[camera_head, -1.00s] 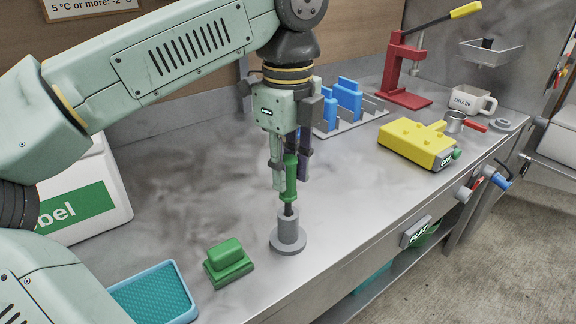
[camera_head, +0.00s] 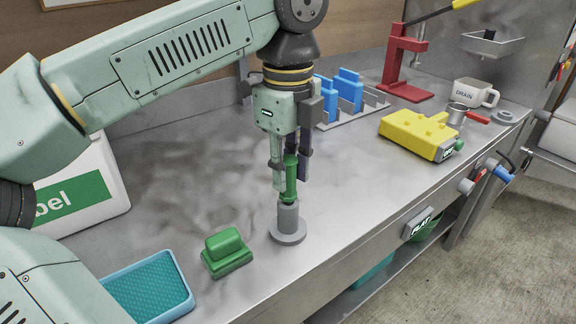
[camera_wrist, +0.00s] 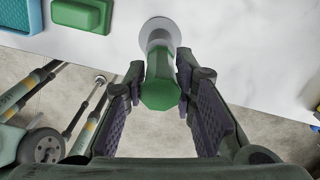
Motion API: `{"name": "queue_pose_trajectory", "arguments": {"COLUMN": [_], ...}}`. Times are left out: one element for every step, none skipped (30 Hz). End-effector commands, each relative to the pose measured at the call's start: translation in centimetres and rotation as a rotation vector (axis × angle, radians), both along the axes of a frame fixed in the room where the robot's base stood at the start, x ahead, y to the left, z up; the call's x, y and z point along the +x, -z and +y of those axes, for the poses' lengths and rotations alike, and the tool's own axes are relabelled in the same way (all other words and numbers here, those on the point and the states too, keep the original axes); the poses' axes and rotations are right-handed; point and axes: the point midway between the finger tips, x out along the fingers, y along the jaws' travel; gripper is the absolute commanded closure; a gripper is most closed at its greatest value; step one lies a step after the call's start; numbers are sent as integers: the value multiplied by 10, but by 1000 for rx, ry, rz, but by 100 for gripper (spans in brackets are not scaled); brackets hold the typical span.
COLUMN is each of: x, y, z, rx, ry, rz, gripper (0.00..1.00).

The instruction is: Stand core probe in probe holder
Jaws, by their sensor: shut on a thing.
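The core probe (camera_head: 290,181) has a green handle and stands upright, its lower end down in the grey probe holder (camera_head: 288,226). The holder is a short cylinder on a round base near the front edge of the steel counter. My gripper (camera_head: 289,178) is shut on the green handle, just above the holder. In the wrist view the probe's green end (camera_wrist: 160,95) sits between the two finger pads, with the holder's pale base (camera_wrist: 160,30) beyond it. The probe's shaft is hidden inside the holder.
A green block-shaped thing (camera_head: 227,253) and a blue tray (camera_head: 150,288) lie left of the holder. A yellow device (camera_head: 418,133), a rack with blue pieces (camera_head: 345,112) and a red press (camera_head: 405,70) stand to the right. Clear counter lies around the holder.

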Motion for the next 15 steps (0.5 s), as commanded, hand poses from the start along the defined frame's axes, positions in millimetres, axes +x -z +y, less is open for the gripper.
{"name": "queue_pose_trajectory", "arguments": {"x": [0, 0, 0, 0, 0, 0, 0, 0, 0, 0, 0, 0, 0, 0, 0], "y": [2, 3, 4, 5, 6, 7, 7, 8, 9, 10, 11, 12, 12, 13, 12], "z": [0, 0, 0, 0, 0, 0, 0, 0, 0, 0, 0, 0, 0, 0, 0], "rx": [0, 0, 0, 0, 0, 0, 0, 0, 0, 0, 0, 0, 0, 0, 1], "ry": [0, 0, 0, 0, 0, 0, 0, 0, 0, 0, 0, 0, 0, 0, 0], "rz": [0, 0, 0, 0, 0, 0, 0, 0, 0, 0, 0, 0, 0, 0, -1], "gripper": [100, 100, 100, 100, 100, 100, 100, 100, 100, 100, 100, 100, 100, 100, 74]}}
